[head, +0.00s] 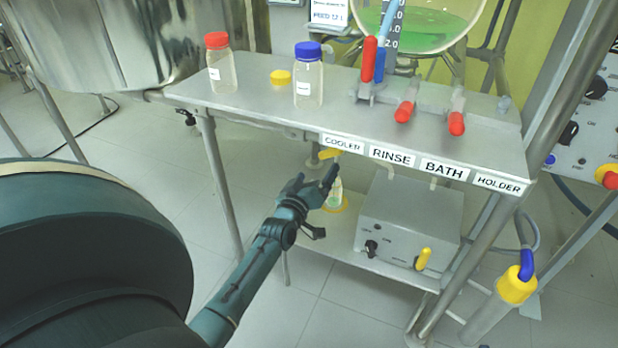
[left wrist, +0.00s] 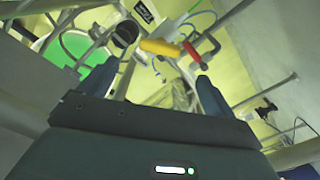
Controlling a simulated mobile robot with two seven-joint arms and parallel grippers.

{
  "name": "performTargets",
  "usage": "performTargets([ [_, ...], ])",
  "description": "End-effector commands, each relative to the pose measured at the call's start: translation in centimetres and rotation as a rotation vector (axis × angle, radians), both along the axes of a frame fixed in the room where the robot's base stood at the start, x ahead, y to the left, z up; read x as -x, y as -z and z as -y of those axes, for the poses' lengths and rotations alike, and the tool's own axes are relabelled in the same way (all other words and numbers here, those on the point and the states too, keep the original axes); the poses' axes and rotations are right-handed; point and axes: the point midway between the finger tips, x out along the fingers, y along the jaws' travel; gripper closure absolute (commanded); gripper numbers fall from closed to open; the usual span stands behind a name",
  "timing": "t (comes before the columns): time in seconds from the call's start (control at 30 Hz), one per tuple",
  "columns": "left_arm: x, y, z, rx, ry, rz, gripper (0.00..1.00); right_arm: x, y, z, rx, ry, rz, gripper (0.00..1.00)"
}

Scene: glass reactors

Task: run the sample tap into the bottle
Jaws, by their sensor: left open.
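A yellow tap handle (head: 329,153) shows under the table's front edge, by the COOLER label. A small clear bottle (head: 335,190) with a greenish tint low down stands below it on the lower shelf, in a yellow ring (head: 343,208); my gripper partly hides it. My left gripper (head: 316,174) is open and empty, just below the handle and in front of the bottle. In the left wrist view the yellow handle (left wrist: 160,47) lies beyond and between the spread fingertips (left wrist: 154,85), apart from them. My right gripper is out of view.
The steel table (head: 250,105) carries a red-capped bottle (head: 219,65), a blue-capped bottle (head: 309,75) and a loose yellow cap (head: 280,77). Red-handled valves (head: 405,110) sit to the right. A grey box (head: 405,225) stands on the lower shelf, right of my gripper.

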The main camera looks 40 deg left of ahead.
Motion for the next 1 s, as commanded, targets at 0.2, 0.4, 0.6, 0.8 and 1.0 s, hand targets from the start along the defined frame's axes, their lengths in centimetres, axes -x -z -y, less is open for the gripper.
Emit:
performTargets([
  [0.2,3.1,-0.1,0.7,0.001,0.001,-0.001,0.09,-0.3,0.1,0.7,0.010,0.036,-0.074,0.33],
  [0.4,3.7,0.0,0.9,0.001,-0.001,0.001,0.09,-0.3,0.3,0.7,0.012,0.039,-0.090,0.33],
  [0.6,3.7,0.0,0.9,0.001,-0.001,0.001,0.09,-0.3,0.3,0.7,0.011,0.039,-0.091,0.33],
  [0.8,3.7,0.0,0.9,0.000,-0.001,0.001,0.09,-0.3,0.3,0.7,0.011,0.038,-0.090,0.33],
  [1.0,3.7,0.0,0.9,0.000,0.000,0.000,0.09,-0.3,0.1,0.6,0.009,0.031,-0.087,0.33],
])
